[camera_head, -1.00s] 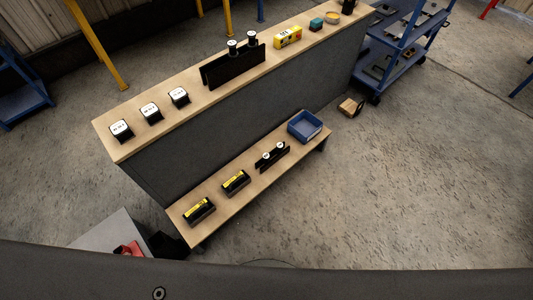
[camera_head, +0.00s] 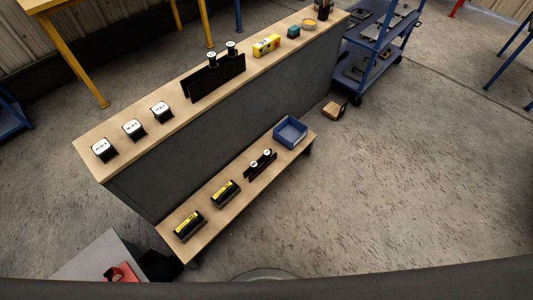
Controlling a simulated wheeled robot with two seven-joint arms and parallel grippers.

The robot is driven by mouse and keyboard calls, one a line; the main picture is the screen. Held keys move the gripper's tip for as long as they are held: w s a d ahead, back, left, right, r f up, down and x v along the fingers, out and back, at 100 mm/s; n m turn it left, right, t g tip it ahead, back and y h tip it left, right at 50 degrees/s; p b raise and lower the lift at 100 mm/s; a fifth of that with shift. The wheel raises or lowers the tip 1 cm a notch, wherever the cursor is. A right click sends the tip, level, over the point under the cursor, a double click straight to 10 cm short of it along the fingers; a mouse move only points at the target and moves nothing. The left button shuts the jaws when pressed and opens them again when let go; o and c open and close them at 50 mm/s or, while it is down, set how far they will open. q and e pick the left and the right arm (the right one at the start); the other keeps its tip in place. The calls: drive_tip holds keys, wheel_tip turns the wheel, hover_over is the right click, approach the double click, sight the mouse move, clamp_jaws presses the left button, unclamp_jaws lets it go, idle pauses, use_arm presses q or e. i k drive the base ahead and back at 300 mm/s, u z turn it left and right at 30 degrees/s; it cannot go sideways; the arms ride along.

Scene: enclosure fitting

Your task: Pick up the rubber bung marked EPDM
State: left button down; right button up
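No marking that reads EPDM can be made out at this size. Two dark round pieces with white tops, a left one (camera_head: 210,57) and a right one (camera_head: 231,48), stand at a black rack (camera_head: 217,79) on the upper shelf. Two smaller white-topped pieces, a left one (camera_head: 253,164) and a right one (camera_head: 267,154), sit in a small black rack (camera_head: 262,166) on the lower shelf. I cannot tell which of these is the EPDM bung. Neither of my grippers is in view.
The upper shelf (camera_head: 178,95) also bears several white-topped black blocks (camera_head: 134,128) and a yellow box (camera_head: 266,45). The lower shelf (camera_head: 222,213) bears two black-and-yellow blocks (camera_head: 188,225) and a blue bin (camera_head: 290,132). A blue cart (camera_head: 372,62) stands behind.

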sight(266, 155)
drive_tip(key=z, duration=0.65)
drive_tip(key=k, duration=0.85)
drive_tip(key=z, duration=0.95)
drive_tip(key=k, duration=0.45)
drive_tip(key=z, duration=0.55)
drive_tip(key=i, duration=2.05)
drive_tip(key=u, duration=0.45)
drive_tip(key=i, duration=1.5)
drive_tip(key=u, duration=1.8)
drive_tip(key=i, duration=0.95)
drive_tip(key=u, duration=0.8)
